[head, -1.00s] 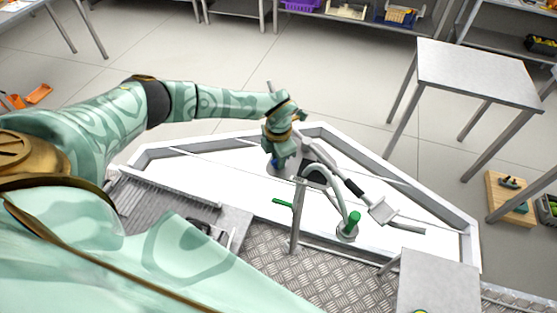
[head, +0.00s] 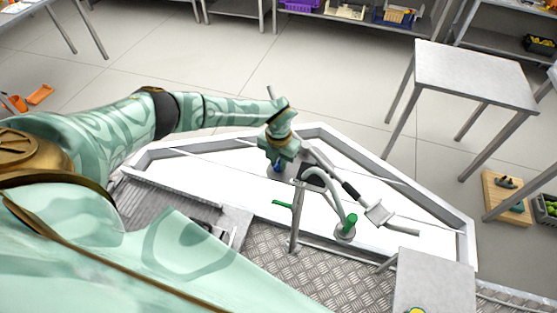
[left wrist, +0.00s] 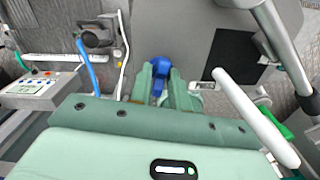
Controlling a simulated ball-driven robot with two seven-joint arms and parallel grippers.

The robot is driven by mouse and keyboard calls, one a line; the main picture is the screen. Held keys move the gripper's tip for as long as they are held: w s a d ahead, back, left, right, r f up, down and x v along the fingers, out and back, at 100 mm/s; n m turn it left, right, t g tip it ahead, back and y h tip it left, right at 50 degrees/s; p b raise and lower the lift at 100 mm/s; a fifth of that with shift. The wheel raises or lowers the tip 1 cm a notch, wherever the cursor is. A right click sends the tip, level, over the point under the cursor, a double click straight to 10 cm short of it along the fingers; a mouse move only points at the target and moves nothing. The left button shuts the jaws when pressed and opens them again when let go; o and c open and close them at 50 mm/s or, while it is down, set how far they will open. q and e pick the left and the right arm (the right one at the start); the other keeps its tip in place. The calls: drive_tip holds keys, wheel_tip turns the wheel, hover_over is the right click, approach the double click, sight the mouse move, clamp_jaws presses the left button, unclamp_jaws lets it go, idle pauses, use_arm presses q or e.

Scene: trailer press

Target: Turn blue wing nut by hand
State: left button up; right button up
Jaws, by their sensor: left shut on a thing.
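The blue wing nut (left wrist: 160,68) shows in the left wrist view between the tips of my left gripper (left wrist: 160,84). The gripper is shut on it, with the two green fingers on either side. In the head view the left gripper (head: 278,158) points down over the white triangular frame, and a small blue spot of the wing nut (head: 277,168) shows below it. The rest of the nut is hidden by the fingers. My right gripper is not in view.
A curved grey tube (head: 330,178) and a green-handled part (head: 350,222) stand just right of the gripper. A metal table (head: 475,75) stands at the back right. A control box with a screen (left wrist: 38,90) is at the left in the wrist view. Open floor lies behind the frame.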

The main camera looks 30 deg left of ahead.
sight(278, 162)
use_arm(q)
drive_tip(key=o, duration=0.8)
drive_tip(key=shift+c, duration=0.2)
drive_tip(key=shift+r, duration=0.1)
wheel_tip(278, 162, up, 5)
drive_tip(key=p, duration=0.5)
